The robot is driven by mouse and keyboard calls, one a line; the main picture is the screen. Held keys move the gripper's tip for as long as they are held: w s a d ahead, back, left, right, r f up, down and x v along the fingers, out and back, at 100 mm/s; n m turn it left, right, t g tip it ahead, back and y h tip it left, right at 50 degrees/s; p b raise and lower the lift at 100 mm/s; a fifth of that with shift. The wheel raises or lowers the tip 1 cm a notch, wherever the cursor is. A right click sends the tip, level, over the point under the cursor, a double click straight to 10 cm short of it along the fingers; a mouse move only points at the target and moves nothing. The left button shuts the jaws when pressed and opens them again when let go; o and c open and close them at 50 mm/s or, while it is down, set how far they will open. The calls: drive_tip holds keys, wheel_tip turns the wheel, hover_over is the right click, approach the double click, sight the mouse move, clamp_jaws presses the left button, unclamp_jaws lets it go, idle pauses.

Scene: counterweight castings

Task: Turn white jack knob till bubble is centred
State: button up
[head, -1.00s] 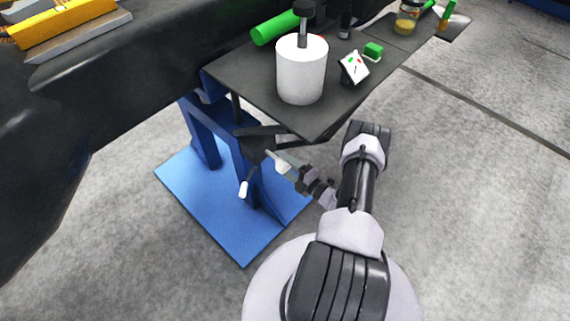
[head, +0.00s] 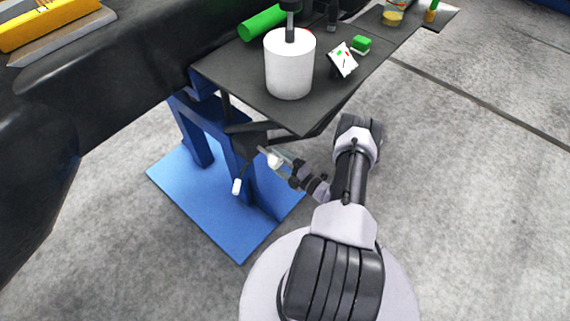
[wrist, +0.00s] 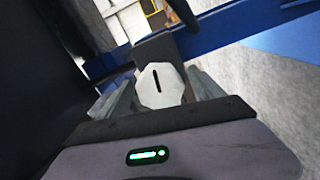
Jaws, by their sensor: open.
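The white jack knob (wrist: 160,88) is an eight-sided face with a black slot, upright in the wrist view. It sits in front of a dark block. My gripper (wrist: 160,76) is open, with one finger on each side of the knob; whether either finger touches it I cannot tell. In the head view my gripper (head: 271,156) reaches under the dark table's front corner, with the white knob (head: 275,160) between its fingers. I cannot make out a level bubble in either view.
The dark tabletop (head: 240,85) overhangs my gripper on a blue stand (head: 215,215). It carries a white cylinder (head: 289,68), a small white gauge (head: 342,60) and green pieces. A white-tipped crank (head: 237,187) hangs left of my gripper. Grey floor is clear at right.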

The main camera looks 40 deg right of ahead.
drive_tip(key=s+d+p, duration=0.1)
drive_tip(key=s+p, duration=0.2)
drive_tip(key=s, duration=1.4)
drive_tip(key=shift+d+p, duration=0.15)
drive_tip(key=shift+p, duration=0.25)
